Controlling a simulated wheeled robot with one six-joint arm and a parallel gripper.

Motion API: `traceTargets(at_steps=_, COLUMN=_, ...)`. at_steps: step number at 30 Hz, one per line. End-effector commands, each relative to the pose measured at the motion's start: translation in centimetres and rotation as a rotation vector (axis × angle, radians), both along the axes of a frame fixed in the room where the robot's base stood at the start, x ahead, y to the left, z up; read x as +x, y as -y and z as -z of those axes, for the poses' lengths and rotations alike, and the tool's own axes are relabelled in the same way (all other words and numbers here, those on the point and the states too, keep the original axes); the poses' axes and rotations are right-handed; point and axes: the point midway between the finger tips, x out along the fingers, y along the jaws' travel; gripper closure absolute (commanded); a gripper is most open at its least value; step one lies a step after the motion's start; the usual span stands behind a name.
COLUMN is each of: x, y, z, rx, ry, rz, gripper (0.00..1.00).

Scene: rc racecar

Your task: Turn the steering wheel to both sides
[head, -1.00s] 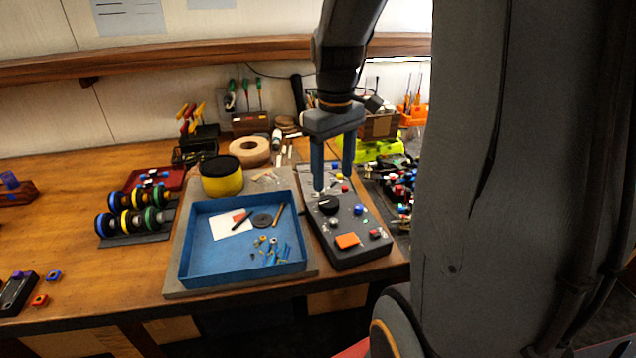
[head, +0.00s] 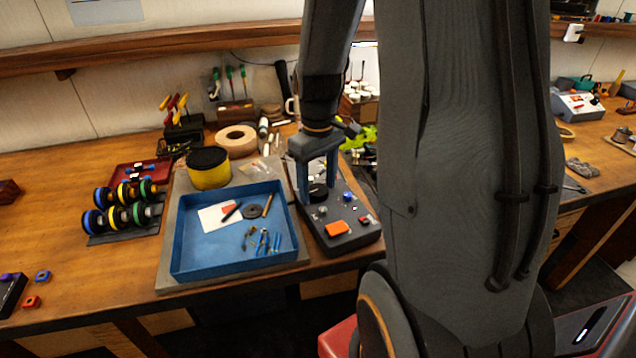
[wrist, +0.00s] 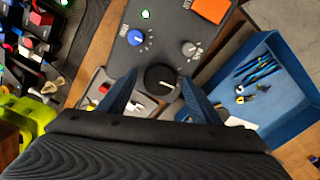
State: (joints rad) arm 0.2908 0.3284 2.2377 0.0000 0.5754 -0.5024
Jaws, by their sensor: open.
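The grey control box (head: 345,243) stands on the bench beside the blue tray. A large round black knob (wrist: 162,80) on its top looks like the steering wheel. In the head view the knob (head: 318,192) is partly covered by my fingers. My gripper (head: 317,194) points down at it, open. In the wrist view my gripper (wrist: 160,77) has one finger on each side of the knob, with a gap visible; I cannot tell whether either finger touches it. A blue knob (wrist: 135,37), a grey knob (wrist: 189,49) and an orange button (wrist: 210,10) sit close by on the box.
The blue tray (head: 183,245) with small parts lies left of the box. Dumbbell-like wheel sets (head: 128,205) are farther left. Lime-green and cluttered items (wrist: 40,115) lie on the box's other side.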

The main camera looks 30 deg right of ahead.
Motion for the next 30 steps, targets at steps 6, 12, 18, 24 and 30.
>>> traceTargets(at_steps=6, x=0.0, y=0.0, z=-0.01, rx=0.0, ry=0.0, rz=0.0, gripper=0.57)
traceTargets(at_steps=12, x=0.0, y=0.0, z=-0.01, rx=0.0, ry=0.0, rz=0.0, gripper=0.83)
traceTargets(at_steps=18, x=-0.01, y=-0.01, z=-0.05, rx=0.0, ry=0.0, rz=0.019, gripper=0.83)
traceTargets(at_steps=24, x=0.0, y=0.0, z=-0.1, rx=0.0, ry=-0.001, rz=0.103, gripper=0.83)
traceTargets(at_steps=30, x=0.0, y=0.01, z=-0.17, rx=0.0, ry=0.0, rz=0.255, gripper=0.83)
